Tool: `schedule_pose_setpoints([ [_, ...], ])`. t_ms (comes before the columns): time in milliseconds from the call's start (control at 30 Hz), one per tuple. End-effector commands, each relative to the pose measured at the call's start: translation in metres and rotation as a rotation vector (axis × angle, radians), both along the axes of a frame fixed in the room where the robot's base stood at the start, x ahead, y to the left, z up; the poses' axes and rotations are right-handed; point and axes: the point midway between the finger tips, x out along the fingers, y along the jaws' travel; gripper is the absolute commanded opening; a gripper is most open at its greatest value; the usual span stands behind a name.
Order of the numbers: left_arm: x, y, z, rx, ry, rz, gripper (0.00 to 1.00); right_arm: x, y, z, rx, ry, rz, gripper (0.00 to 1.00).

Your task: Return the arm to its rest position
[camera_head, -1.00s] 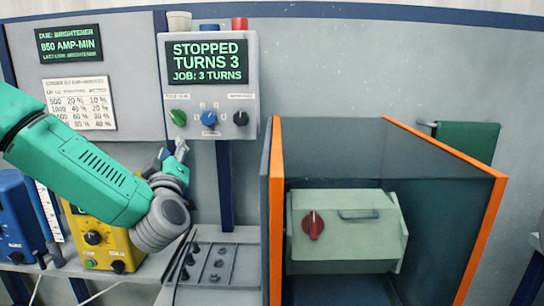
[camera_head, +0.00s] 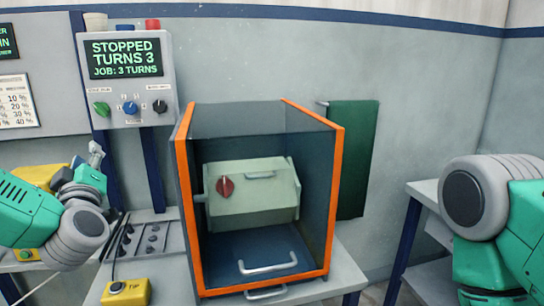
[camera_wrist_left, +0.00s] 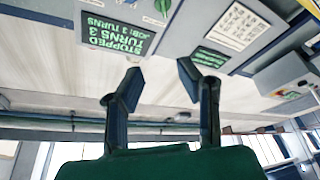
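My left arm enters the head view from the left. Its gripper (camera_head: 95,152) is up in front of the wall, below and left of the control box (camera_head: 128,80), and small in that view. In the left wrist view the gripper (camera_wrist_left: 158,82) has two dark fingers spread apart with nothing between them. That view shows the control box screen upside down. A link of my right arm (camera_head: 485,205) shows at the right of the head view; its gripper is outside the picture. The box screen reads "STOPPED TURNS 3, JOB: 3 TURNS".
An orange-edged cabinet (camera_head: 336,190) stands mid-view around a pale green barrel (camera_head: 262,200) with a red knob (camera_head: 226,187). A dark tray (camera_head: 165,240) and yellow pendant (camera_head: 126,292) lie left of it. A green cloth (camera_head: 352,160) hangs behind; a grey table (camera_head: 425,195) stands right.

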Motion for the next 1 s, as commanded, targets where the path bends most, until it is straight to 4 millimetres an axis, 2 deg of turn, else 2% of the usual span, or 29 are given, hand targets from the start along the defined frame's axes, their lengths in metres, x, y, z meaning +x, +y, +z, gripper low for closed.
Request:
schedule_pose_setpoints([
  [33, 0.001, -0.008, -0.011, 0.011, 0.030, -0.021, 0.31, 0.000, 0.000, 0.000, 0.001, -0.001, 0.001, 0.31],
  [167, 0.004, -0.024, -0.033, 0.031, 0.095, -0.066, 0.31, 0.001, 0.000, 0.000, 0.000, -0.002, 0.001, 0.31],
  [367, -0.001, -0.049, -0.080, 0.064, 0.226, -0.150, 0.31, 0.001, 0.000, -0.001, 0.000, -0.002, 0.000, 0.31],
  [567, -0.016, -0.076, -0.150, 0.103, 0.419, -0.264, 0.31, 0.000, 0.000, -0.001, 0.000, -0.001, 0.000, 0.31],
  [667, -0.034, -0.091, -0.199, 0.127, 0.558, -0.339, 0.31, 0.000, 0.000, -0.001, 0.000, -0.001, 0.000, 0.31],
  [767, -0.068, -0.109, -0.261, 0.155, 0.749, -0.432, 0.31, 0.000, 0.000, -0.001, 0.000, -0.001, 0.000, 0.31],
  [800, -0.086, -0.115, -0.287, 0.165, 0.834, -0.470, 0.31, 0.000, 0.000, -0.002, 0.000, -0.001, 0.000, 0.31],
  [867, -0.116, -0.121, -0.322, 0.183, 0.959, -0.525, 0.31, 0.000, 0.000, -0.002, 0.000, -0.001, 0.000, 0.31],
  [900, -0.137, -0.124, -0.344, 0.192, 1.044, -0.558, 0.31, 0.000, 0.000, -0.002, 0.000, -0.001, 0.000, 0.31],
  [967, -0.173, -0.127, -0.374, 0.207, 1.174, -0.607, 0.31, 0.001, 0.000, -0.002, 0.000, -0.001, 0.000, 0.31],
  [1000, -0.197, -0.127, -0.392, 0.214, 1.260, -0.635, 0.31, 0.001, 0.000, -0.002, 0.000, -0.001, 0.000, 0.31],
])
